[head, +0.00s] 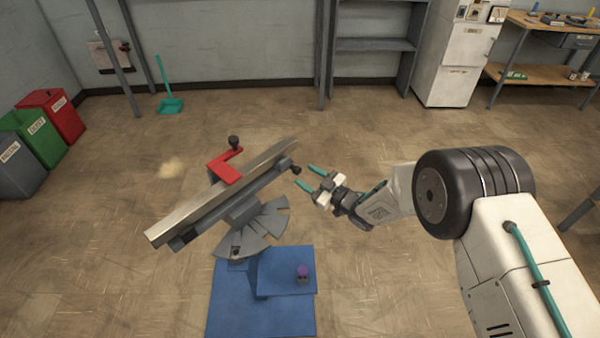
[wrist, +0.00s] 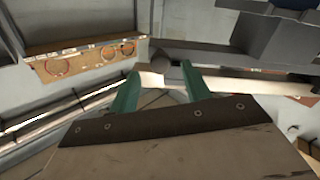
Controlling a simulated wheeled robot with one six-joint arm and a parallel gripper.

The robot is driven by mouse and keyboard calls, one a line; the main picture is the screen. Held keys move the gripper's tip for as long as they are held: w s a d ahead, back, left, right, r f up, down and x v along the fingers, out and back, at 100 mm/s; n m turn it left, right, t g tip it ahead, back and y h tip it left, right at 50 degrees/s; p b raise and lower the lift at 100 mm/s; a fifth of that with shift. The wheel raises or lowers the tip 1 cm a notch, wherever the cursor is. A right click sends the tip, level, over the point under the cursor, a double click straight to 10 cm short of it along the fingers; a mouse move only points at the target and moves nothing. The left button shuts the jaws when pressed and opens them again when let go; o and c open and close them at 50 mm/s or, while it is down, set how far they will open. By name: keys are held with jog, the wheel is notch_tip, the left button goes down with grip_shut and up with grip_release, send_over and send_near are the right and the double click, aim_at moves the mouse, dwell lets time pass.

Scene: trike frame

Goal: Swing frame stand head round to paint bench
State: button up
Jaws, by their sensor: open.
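The frame stand has a blue base (head: 222,300) and a grey fan-shaped plate (head: 262,232). Its head is a long steel beam (head: 200,205), slanting from lower left to upper right. A red clamp (head: 226,168) with a dark knob sits on the beam. A small dark knob (head: 296,169) is at the beam's right end. My gripper (head: 303,174) is open and empty, just right of that end knob, apparently apart from it. In the wrist view, my gripper's teal fingers (wrist: 160,70) are spread, with a small grey round shape near them. I cannot tell which bench is the paint bench.
A wooden bench (head: 535,73) with small items stands back right, beside a white cabinet (head: 457,55) and grey shelves (head: 375,44). Coloured bins (head: 58,118) stand at left. A teal dustpan (head: 170,106) is by the back wall.

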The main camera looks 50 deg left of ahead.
jog(key=d, duration=0.2)
jog(key=shift+w+d, duration=0.15)
jog(key=shift+d, duration=0.25)
